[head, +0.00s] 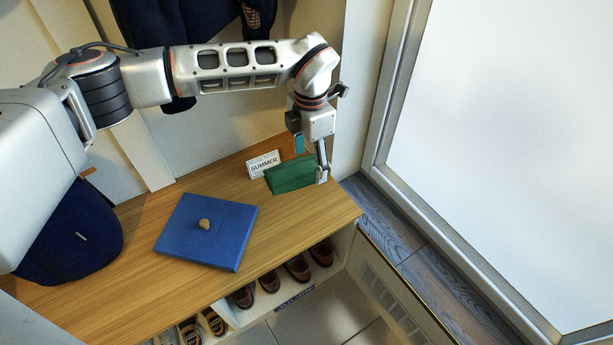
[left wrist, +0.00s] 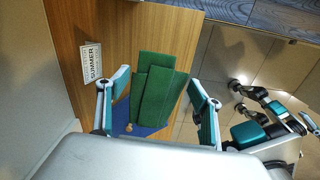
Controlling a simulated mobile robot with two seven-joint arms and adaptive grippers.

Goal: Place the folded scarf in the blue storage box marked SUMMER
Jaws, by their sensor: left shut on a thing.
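The folded green scarf (head: 291,176) is at the right end of the wooden bench, in front of a white card marked SUMMER (head: 263,163). A flat blue lid (head: 205,232) with a wooden knob lies on the bench left of the scarf. I see no open blue box; whether one is behind the scarf is hidden. My right gripper (left wrist: 275,120) seems to show in the left wrist view, its jaws unclear.
A dark blue rounded item (head: 75,240) sits at the bench's left end. Shoes (head: 268,280) fill cubbies below the front edge. A dark coat (head: 200,25) hangs behind. A white framed panel (head: 510,140) stands at the right. Bare bench (head: 145,290) shows around the lid.

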